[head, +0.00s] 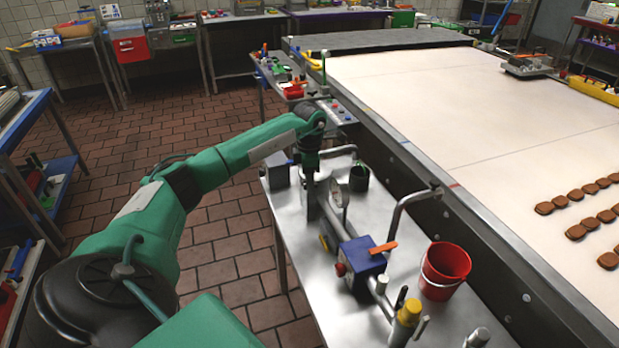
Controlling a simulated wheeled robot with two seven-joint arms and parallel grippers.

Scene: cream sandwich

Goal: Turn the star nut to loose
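My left arm reaches in from the left, and its gripper (311,199) points down over the far-left part of a steel table (345,311). The fingers are small and dark against a grey upright block, so I cannot tell whether they are open or shut, or touching anything. A pipe assembly runs along the table, with a round gauge (339,192) just right of the gripper. Nearer is a blue block (362,262) with an orange lever (383,248) and a red knob (341,269). I cannot make out the star nut for certain. My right gripper is out of view.
A red bucket (445,268) stands at the table's right side, near a bent metal pipe. A dark pot (359,178) and a grey box (277,170) stand near the far end. A yellow-topped fitting (408,312) is in front. A wide conveyor (480,110) carries brown biscuits at right.

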